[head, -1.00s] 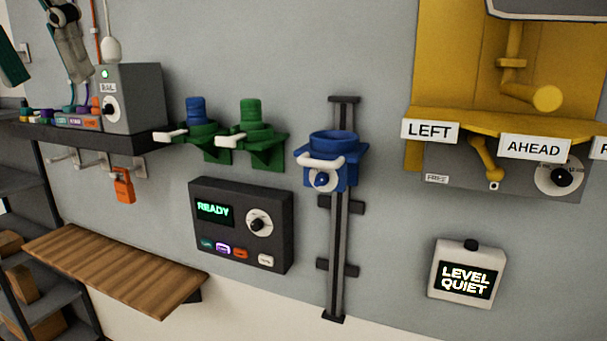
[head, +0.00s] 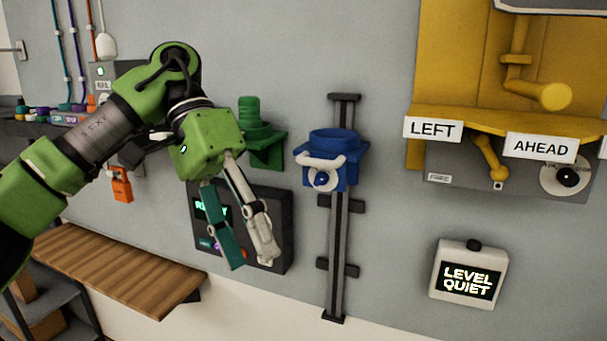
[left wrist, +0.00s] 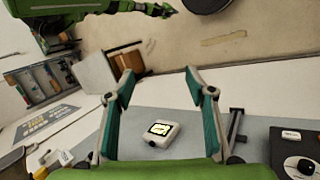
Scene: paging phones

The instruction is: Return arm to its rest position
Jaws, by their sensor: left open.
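My left gripper (head: 250,262) hangs from the green left arm in the head view, in front of the dark panel (head: 284,225) on the wall. Its teal finger and pale finger are apart, with nothing between them. It covers much of the panel's display and knob. In the left wrist view both fingers of the left gripper (left wrist: 160,85) are spread wide and empty. The white level box (left wrist: 154,134) shows beyond them; in the head view it reads "LEVEL QUIET" (head: 468,273). My right gripper is not identifiable in the head view.
A blue holder (head: 331,160) sits on a vertical rail, right of a green holder (head: 262,135). A yellow shelf (head: 500,119) with labels "LEFT" and "AHEAD" is at the upper right. A wooden shelf (head: 130,270) is below the arm. An orange padlock-like tag (head: 121,184) hangs behind it.

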